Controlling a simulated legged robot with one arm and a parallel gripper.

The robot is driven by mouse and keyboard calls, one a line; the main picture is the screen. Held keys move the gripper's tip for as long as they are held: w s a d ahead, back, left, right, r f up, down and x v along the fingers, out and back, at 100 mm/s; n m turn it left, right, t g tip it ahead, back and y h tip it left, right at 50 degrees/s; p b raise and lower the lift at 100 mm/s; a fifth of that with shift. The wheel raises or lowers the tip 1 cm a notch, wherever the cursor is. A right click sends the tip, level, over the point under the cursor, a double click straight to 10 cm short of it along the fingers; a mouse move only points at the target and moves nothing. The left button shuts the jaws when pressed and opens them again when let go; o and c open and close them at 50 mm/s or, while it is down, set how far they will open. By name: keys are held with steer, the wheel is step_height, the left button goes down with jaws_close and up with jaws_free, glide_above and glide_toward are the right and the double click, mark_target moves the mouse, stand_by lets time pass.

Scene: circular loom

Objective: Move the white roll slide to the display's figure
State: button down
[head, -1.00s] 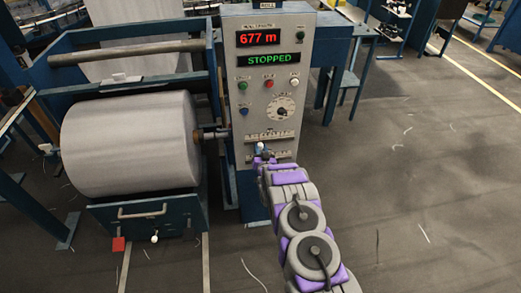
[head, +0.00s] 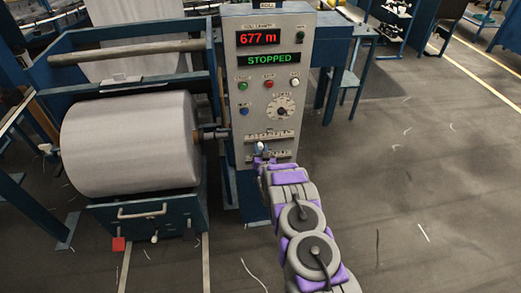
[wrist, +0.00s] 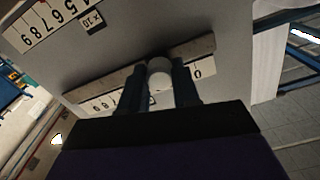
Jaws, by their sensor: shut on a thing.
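The grey control panel has a red display (head: 258,38) that reads 677 m. A green display (head: 268,59) below it reads STOPPED. Two slide scales sit low on the panel. In the wrist view my gripper (wrist: 159,86) has one dark finger on each side of this knob. The knob sits at a slot with a numbered strip (wrist: 203,72) ending in 0. The fingers hide part of the strip, so I cannot read the knob's exact figure.
A round dial (head: 281,111) and several coloured buttons sit above the slides. A large white fabric roll (head: 130,145) lies in its blue frame to the left. The floor at right is mostly clear.

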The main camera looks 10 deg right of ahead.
stand_by(0.3)
steer(key=d+p, duration=0.1)
steer(key=d, duration=0.7)
steer(key=shift+d+p, duration=0.1)
steer(key=shift+p, duration=0.25)
steer(key=c, duration=0.8)
jaws_free()
steer(key=s+p, duration=0.3)
steer(key=s, duration=1.4)
steer(key=shift+s, duration=0.15)
